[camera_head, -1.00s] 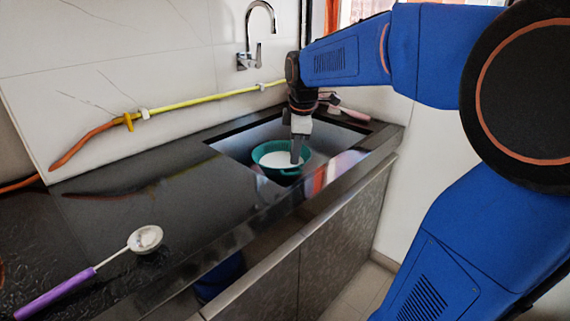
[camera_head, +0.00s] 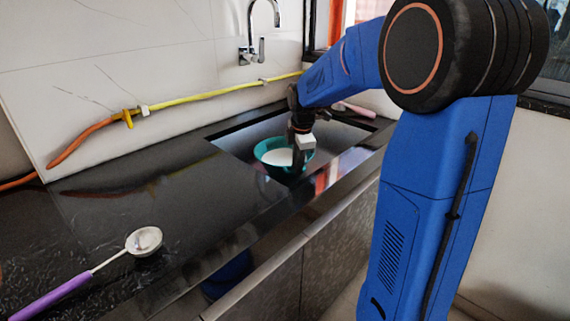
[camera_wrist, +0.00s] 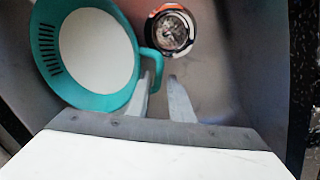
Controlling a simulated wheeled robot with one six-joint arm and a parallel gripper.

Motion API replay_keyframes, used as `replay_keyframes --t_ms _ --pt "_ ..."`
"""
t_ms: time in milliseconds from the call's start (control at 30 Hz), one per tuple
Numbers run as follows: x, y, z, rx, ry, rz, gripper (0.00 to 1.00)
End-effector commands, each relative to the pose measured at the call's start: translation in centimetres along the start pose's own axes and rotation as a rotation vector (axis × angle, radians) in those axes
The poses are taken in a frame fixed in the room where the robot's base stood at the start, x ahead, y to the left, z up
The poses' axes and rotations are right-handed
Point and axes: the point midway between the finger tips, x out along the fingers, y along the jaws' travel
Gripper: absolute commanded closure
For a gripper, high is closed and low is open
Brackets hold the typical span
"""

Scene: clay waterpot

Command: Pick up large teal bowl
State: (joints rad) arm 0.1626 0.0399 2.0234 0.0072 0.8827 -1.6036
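The large teal bowl (camera_head: 264,154) sits in the sink, its white inside facing up. In the wrist view the bowl (camera_wrist: 47,50) is at the left, with slots in its left side and a loop handle (camera_wrist: 157,62) on its right. My gripper (camera_wrist: 162,80) is open, with a gap between its two fingers. The left finger is at the handle's loop, and part of the handle shows between the fingers; contact is unclear. In the head view my gripper (camera_head: 298,160) is at the bowl's right side and hides part of it.
The sink drain (camera_wrist: 170,32) lies right of the bowl. A tap (camera_head: 258,35) stands behind the sink. A yellow and orange hose (camera_head: 190,101) runs along the wall. A purple-handled strainer (camera_head: 143,241) lies on the dark counter (camera_head: 165,200), which has free room.

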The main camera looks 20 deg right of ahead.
Motion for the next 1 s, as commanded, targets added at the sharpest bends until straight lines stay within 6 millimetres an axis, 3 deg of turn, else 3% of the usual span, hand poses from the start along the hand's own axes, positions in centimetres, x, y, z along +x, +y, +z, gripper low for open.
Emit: replay_keyframes --t_ms 100,367,700,1000 --pt "1.7 -0.1 0.0 0.0 0.0 -0.002 0.8" --pt "3.3 0.0 0.0 0.0 0.0 0.0 0.8" --pt "7.5 0.3 0.0 0.0 0.0 -0.001 0.8" --pt "8.0 0.3 0.0 0.0 0.0 0.001 0.8"
